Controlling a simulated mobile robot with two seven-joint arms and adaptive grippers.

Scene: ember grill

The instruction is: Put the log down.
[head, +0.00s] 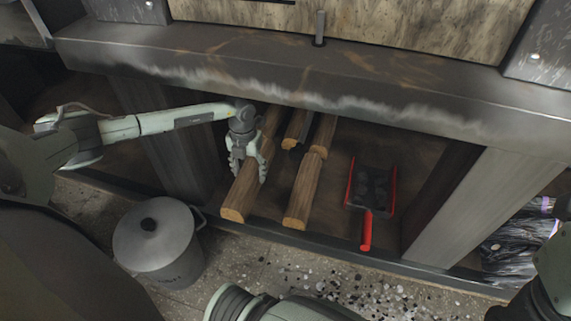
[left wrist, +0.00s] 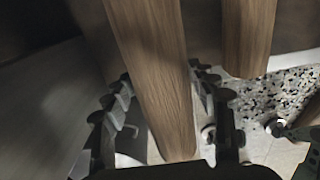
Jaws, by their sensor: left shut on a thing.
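The log (head: 241,196) lies inside the low compartment under the grill counter, its cut end toward the front edge. My left gripper (head: 247,168) is shut on it from above, one finger on each side. In the left wrist view the log (left wrist: 158,75) runs between the two fingers of the left gripper (left wrist: 165,110). It looks level with the compartment floor, but I cannot tell whether it touches. Another log (head: 303,190) lies parallel to its right, apart from it. My right gripper is not visible.
More logs (head: 322,133) lie farther back in the compartment. A red-handled shovel (head: 366,230) holding dark coal lies to the right. A lidded metal bin (head: 165,250) stands in front at the left. The counter edge (head: 300,75) overhangs the compartment.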

